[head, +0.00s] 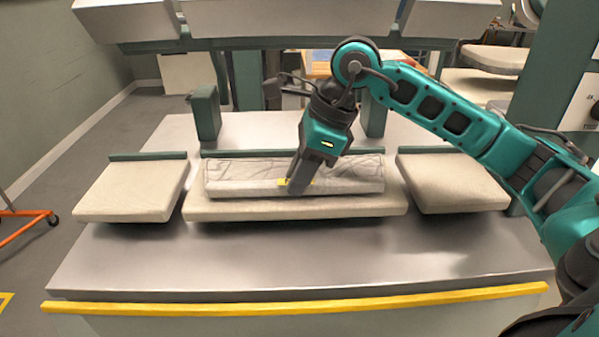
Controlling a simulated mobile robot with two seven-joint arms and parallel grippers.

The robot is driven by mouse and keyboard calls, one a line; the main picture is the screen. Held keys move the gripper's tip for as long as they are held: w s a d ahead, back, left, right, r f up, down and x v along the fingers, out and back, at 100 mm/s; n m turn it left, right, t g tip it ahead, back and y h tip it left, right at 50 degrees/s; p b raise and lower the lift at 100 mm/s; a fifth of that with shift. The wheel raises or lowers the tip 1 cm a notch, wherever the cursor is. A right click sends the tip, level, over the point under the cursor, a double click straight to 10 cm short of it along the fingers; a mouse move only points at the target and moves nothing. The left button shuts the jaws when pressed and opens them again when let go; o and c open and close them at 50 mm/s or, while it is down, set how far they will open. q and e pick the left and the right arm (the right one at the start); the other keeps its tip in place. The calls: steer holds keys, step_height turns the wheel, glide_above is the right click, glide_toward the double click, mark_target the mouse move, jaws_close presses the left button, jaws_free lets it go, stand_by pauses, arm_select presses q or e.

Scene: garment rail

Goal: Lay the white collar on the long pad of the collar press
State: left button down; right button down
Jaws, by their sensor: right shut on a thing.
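The white collar (235,180) is a long pale band lying along the long pad (300,209) in the middle of the collar press. It runs nearly parallel to the pad's front edge, with a bare strip of pad showing in front. My right gripper (293,187) reaches down from above and is shut on the collar near its middle, beside a small yellow patch. The fingers hide part of the collar there. Whether the collar's whole underside touches the pad cannot be told. My left gripper is not in view.
Shorter pads sit on either side, left (130,191) and right (450,183). The press's upper heads (300,18) hang above the back, with green posts (206,113) behind the pads. The metal table (300,262) is clear in front, up to a yellow edge strip (300,302).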

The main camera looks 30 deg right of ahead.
steer(key=shift+f, duration=0.35)
steer(key=c, duration=0.9)
jaws_free()
steer(key=p+v, duration=0.1)
steer(key=v, duration=1.2)
